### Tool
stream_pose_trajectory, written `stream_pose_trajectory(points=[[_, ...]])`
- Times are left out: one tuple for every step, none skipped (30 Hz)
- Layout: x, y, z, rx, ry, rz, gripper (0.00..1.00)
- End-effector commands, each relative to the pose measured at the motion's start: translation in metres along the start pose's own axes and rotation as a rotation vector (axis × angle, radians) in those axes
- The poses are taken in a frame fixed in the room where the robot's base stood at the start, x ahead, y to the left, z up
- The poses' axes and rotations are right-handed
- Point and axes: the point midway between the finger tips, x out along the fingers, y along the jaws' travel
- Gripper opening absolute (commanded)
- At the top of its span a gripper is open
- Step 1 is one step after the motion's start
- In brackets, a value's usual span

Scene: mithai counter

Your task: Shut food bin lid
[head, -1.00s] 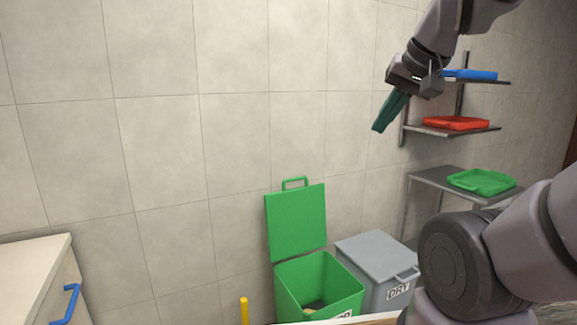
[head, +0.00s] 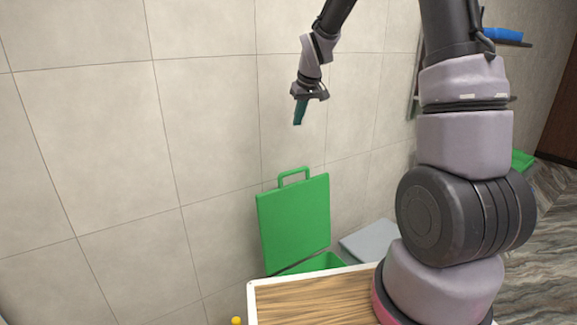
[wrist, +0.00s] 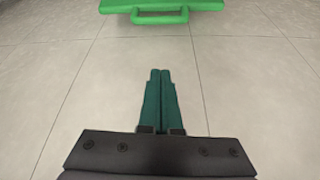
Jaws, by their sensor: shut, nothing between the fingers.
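The green food bin (head: 322,263) stands against the tiled wall, its lower part hidden behind a wooden-topped surface. Its green lid (head: 294,222) is open and stands upright near the wall, with a loop handle (head: 293,177) on its top edge. My gripper (head: 298,123) is in the air above the lid, apart from it, with its teal fingers pointing down. In the wrist view the fingers (wrist: 160,73) are together and empty. The lid's edge and handle (wrist: 160,17) show beyond them at the top of that view.
A grey bin lid (head: 370,241) is to the right of the green bin. The wooden-topped surface (head: 310,300) with a pale rim is in front. A yellow post top (head: 237,321) is at lower left. A wall shelf with a blue tray (head: 497,35) is at upper right.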

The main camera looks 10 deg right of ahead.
Motion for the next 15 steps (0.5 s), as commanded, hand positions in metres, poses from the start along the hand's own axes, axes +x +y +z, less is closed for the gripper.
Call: stream_pose_trajectory(points=[[0.027,-0.002,-0.003,-0.030,-0.016,-0.010,0.00],[0.039,-0.003,-0.006,-0.045,-0.020,-0.015,0.00],[0.054,-0.005,-0.007,-0.063,-0.025,-0.020,0.00],[0.064,-0.005,-0.009,-0.075,-0.027,-0.024,0.00],[0.072,-0.006,-0.010,-0.086,-0.029,-0.027,0.00],[0.082,-0.007,-0.010,-0.098,-0.032,-0.031,0.00],[0.088,-0.008,-0.011,-0.105,-0.032,-0.033,0.00],[0.093,-0.009,-0.012,-0.111,-0.033,-0.035,0.00],[0.098,-0.009,-0.012,-0.117,-0.035,-0.037,0.00],[0.101,-0.010,-0.012,-0.120,-0.036,-0.039,0.00],[0.104,-0.010,-0.012,-0.122,-0.037,-0.039,0.00],[0.107,-0.010,-0.012,-0.124,-0.037,-0.040,0.00],[0.110,-0.010,-0.012,-0.125,-0.036,-0.040,0.00],[0.114,-0.011,-0.012,-0.126,-0.036,-0.040,0.00],[0.119,-0.011,-0.011,-0.126,-0.037,-0.040,0.00]])
